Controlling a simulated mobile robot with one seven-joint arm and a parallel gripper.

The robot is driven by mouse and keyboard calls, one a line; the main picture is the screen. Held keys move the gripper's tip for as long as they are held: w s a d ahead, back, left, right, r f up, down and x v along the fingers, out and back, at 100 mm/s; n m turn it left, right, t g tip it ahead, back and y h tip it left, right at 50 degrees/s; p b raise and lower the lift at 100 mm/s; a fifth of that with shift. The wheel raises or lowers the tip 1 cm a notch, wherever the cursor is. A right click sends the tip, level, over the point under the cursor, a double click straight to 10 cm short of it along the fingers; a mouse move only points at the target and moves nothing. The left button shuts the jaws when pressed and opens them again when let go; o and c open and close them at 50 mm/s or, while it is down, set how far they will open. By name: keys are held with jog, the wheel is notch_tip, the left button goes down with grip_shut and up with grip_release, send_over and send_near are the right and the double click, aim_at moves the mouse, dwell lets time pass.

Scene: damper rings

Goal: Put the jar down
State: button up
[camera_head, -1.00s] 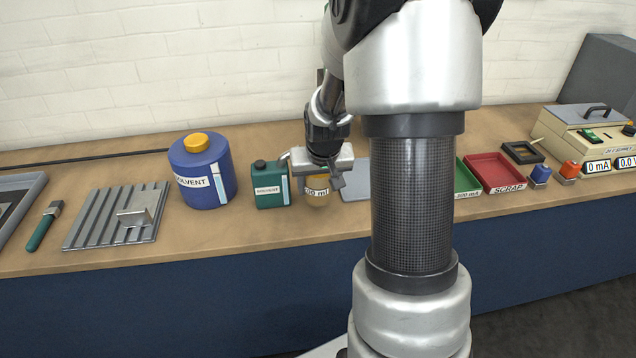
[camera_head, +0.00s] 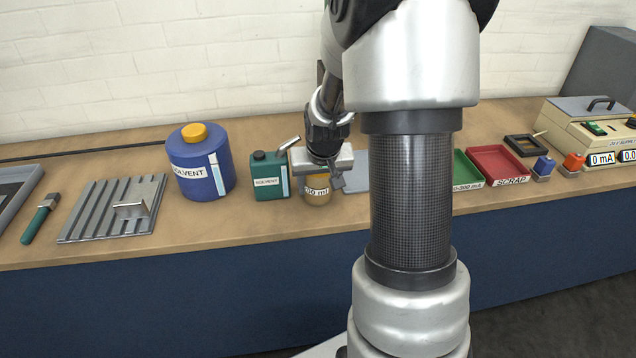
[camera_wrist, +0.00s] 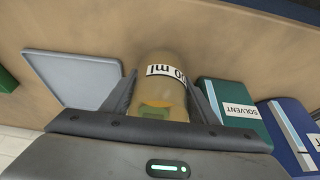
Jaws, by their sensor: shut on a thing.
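The jar (camera_head: 317,189) is amber with a white label ending in "0 ml". It is at the bench, just right of the green solvent can (camera_head: 268,176). My gripper (camera_head: 322,168) is shut on the jar from above, and its body hides the jar's top. In the wrist view the jar (camera_wrist: 162,85) sits between the two dark fingers (camera_wrist: 165,103), with a yellow-green patch inside it. Its base is at or very near the bench top; I cannot tell if it touches.
A grey plate (camera_head: 355,172) lies right of the jar. A blue solvent drum (camera_head: 203,165) and a ribbed grey plate (camera_head: 100,208) stand left. A green tray (camera_head: 466,172) and a red scrap tray (camera_head: 497,165) are further right. Bench (camera_head: 250,220) in front of the jar is clear.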

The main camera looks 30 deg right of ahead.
jog(key=shift+f, duration=0.25)
dwell(0.4)
jog(key=o, duration=1.4)
jog(key=p+v, duration=0.2)
jog(key=v, duration=1.5)
jog(key=shift+s+r, duration=0.15)
jog(key=shift+r, duration=0.05)
jog(key=shift+a, duration=0.1)
grip_shut()
